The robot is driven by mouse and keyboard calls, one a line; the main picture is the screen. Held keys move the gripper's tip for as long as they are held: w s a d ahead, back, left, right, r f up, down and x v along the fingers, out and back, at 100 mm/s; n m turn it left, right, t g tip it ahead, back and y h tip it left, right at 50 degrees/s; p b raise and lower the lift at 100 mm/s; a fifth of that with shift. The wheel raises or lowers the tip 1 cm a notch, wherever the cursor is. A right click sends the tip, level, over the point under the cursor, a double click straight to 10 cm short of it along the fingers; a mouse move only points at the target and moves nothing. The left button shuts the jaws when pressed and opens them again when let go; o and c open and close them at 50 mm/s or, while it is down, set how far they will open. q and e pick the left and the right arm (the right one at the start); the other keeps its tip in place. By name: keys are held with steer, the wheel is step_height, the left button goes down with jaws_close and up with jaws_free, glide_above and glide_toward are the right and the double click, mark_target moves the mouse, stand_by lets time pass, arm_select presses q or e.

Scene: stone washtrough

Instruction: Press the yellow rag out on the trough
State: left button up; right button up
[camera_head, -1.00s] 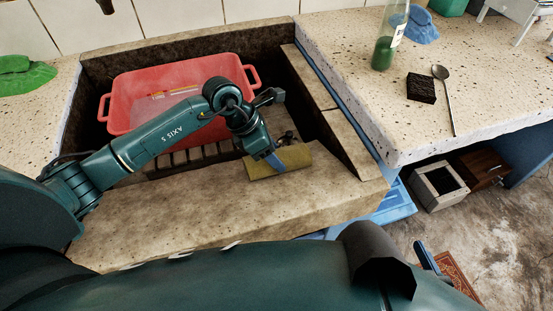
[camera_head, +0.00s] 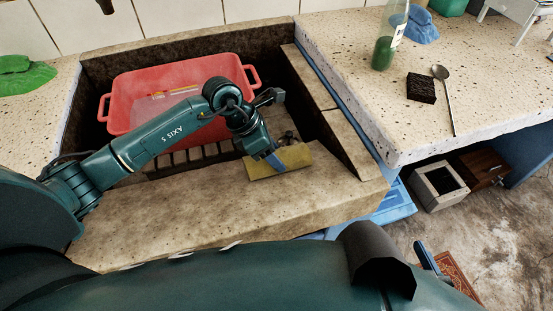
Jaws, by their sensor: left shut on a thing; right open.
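The yellow rag (camera_head: 297,158) lies at the inner edge of the stone trough's front ledge (camera_head: 190,215), in the head view. It looks flat and light yellow. My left gripper (camera_head: 275,161) is shut on the rag from above, with a blue finger across its middle. The gripper hides part of the rag. What shows of my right gripper is a blue finger (camera_head: 428,259) at the lower right, beyond my dark arm link. It is apart from the trough and open, with most of it hidden.
A red basin (camera_head: 118,95) stands in the trough behind my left arm. The right counter (camera_head: 340,50) holds a green bottle (camera_head: 384,52), a dark block (camera_head: 421,88), a spoon (camera_head: 445,95) and a blue cloth (camera_head: 423,27). A green cloth (camera_head: 25,78) lies at left. The front ledge's left part is clear.

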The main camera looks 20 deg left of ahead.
arm_select(q)
steer(key=shift+s+f, duration=0.3)
steer(key=shift+f, duration=0.05)
steer(key=r+p, duration=0.1)
steer(key=r, duration=0.1)
steer(key=w+a+r+p, duration=0.1)
steer(key=r, duration=0.1)
steer(key=w+r+p, duration=0.1)
steer(key=r, duration=0.1)
steer(key=shift+w+a, duration=0.15)
steer(key=shift+w, duration=0.1)
steer(key=shift+w+a+r, duration=0.15)
steer(key=shift+r, duration=0.25)
